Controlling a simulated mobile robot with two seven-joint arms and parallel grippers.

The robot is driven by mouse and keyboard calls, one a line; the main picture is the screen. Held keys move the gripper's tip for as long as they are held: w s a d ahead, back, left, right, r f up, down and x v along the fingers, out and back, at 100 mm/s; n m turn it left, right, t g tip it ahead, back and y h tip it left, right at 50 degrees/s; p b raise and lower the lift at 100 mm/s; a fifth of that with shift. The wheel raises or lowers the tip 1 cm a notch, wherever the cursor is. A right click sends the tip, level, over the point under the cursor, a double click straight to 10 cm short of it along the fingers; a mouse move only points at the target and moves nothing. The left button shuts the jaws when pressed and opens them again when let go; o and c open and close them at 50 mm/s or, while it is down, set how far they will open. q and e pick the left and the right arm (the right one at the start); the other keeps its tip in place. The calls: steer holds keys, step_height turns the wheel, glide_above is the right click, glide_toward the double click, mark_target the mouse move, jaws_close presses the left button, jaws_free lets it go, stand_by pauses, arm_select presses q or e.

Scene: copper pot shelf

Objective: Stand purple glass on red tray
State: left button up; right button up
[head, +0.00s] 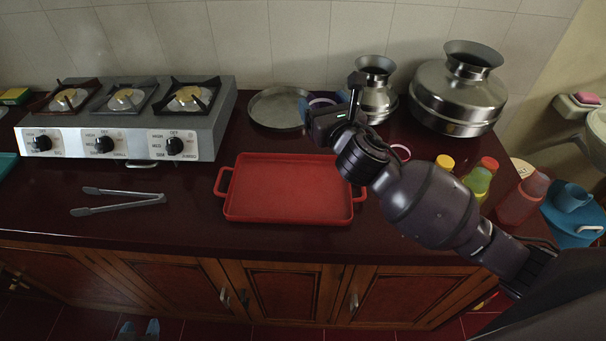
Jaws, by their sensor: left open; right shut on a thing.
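The red tray (290,190) lies flat and empty on the dark red counter, in the middle of the head view. My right gripper (340,104) is above the counter behind the tray's back edge, shut on the purple glass (321,101). Only a purple rim of the glass shows; the gripper hides most of it, so I cannot tell whether it is lifted or upright. My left gripper (139,329) is at the bottom left edge, low in front of the cabinets; only its two separated fingertips show, open and empty.
A round metal plate (279,108) and metal pots (458,92) stand behind. A stove (125,118) and tongs (118,200) are left. A pink rim (400,152), a yellow-capped jar (445,162) and sauce bottles (480,177) are right, near my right arm.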

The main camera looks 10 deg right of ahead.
step_height(320, 180, down, 19)
steer(key=b, duration=0.5)
steer(key=shift+s, duration=0.1)
steer(key=shift+r, duration=0.2)
